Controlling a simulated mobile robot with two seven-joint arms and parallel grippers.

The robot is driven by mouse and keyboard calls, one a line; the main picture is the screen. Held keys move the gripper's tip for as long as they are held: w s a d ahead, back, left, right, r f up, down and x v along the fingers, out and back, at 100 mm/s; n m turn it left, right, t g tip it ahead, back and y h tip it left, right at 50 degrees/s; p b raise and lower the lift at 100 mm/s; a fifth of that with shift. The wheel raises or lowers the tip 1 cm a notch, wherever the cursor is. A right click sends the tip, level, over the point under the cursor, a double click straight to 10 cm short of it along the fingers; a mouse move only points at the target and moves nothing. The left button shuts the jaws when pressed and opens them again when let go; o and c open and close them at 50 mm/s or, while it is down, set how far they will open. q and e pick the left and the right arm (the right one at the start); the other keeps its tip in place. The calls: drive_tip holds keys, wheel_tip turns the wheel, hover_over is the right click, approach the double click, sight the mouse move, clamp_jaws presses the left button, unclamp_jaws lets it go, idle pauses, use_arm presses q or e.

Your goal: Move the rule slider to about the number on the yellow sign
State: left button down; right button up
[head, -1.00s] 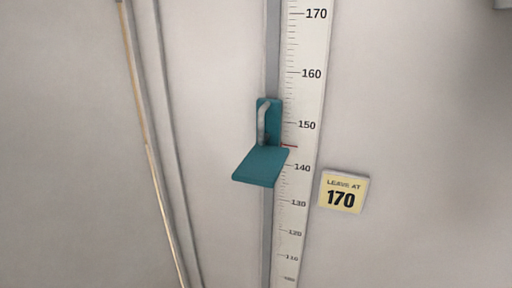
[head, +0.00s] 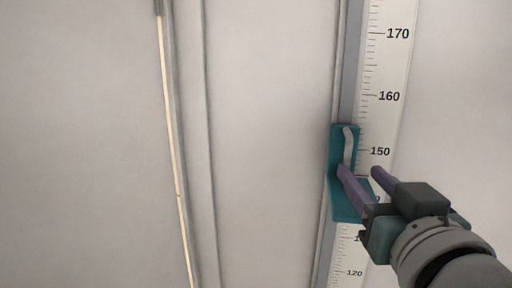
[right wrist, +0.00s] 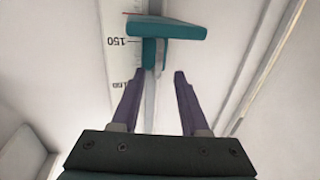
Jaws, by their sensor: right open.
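The teal rule slider (head: 337,156) sits on its rail with a grey handle (head: 348,142) on its upright plate. Its red pointer is mostly hidden, a little below the 150 mark of the white rule (head: 385,65). My right gripper (head: 359,169) is open, its purple fingers in front of the slider just below the handle's top. In the right wrist view the slider (right wrist: 165,28) lies beyond the open, empty fingertips (right wrist: 158,73), apparently apart from them. The yellow sign is out of view now; the earlier head view shows it reading 170. My left gripper is not in view.
The grey rail (head: 350,60) runs beside the rule, with marks 160 and 170 above the slider and no obstacle seen there. The pale wall to the left is bare up to a vertical trim strip (head: 172,110).

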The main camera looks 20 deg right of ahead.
sight(349, 158)
drive_tip(key=p+x, duration=0.2)
drive_tip(key=x, duration=0.4)
drive_tip(key=shift+w+d+r, duration=0.15)
drive_tip(key=shift+w, duration=0.05)
drive_tip(key=shift+w+d, duration=0.15)
drive_tip(key=shift+w, duration=0.35)
drive_tip(key=shift+c, duration=0.4)
clamp_jaws()
idle(0.4)
